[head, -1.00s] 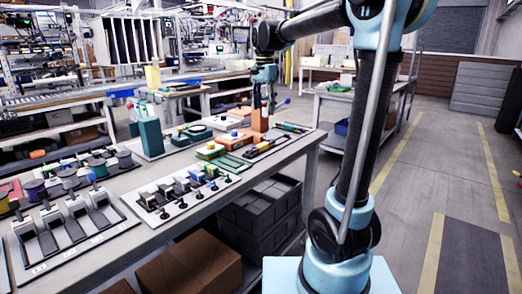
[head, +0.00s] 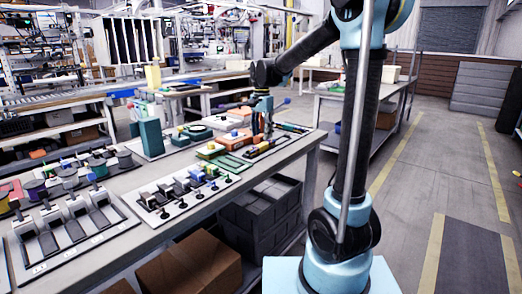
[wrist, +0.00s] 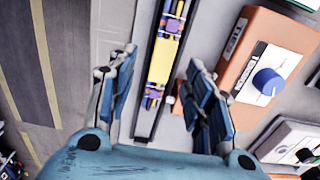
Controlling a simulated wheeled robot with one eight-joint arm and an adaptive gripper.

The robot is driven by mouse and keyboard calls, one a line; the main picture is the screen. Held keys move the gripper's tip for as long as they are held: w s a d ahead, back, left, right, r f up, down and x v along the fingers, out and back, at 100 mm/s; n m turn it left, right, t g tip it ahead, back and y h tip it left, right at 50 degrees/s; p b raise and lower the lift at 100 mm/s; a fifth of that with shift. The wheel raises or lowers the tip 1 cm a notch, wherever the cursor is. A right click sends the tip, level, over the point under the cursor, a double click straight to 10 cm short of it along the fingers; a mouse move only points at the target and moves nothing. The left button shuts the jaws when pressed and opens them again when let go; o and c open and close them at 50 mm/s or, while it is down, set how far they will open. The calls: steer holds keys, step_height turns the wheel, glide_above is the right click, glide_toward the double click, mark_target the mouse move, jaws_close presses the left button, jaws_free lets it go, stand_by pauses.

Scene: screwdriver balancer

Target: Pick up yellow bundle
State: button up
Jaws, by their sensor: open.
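The yellow bundle (wrist: 163,62) lies in a narrow dark tray (wrist: 139,122) on the workbench. It is a yellow piece with small purple, blue and red parts at its ends. In the head view the bundle (head: 261,147) is a small yellow patch near the bench's right edge. My gripper (wrist: 163,74) is open and empty. In the wrist view its blue fingers stand on either side of the tray, with the bundle between them in the picture. In the head view my gripper (head: 262,132) is low over the tray; its exact height above the bundle cannot be told.
An orange box (wrist: 266,62) with a blue knob stands right of the tray in the wrist view. A green tray (head: 226,162) and a white fixture plate (head: 190,201) lie nearer on the bench. The grey floor (wrist: 50,65) left of the bench edge is open.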

mark_target(262, 144)
steer(key=shift+w+f, duration=0.25)
steer(key=shift+f, duration=1.1)
steer(key=shift+w+f, duration=0.2)
steer(key=shift+f, duration=1.1)
jaws_close()
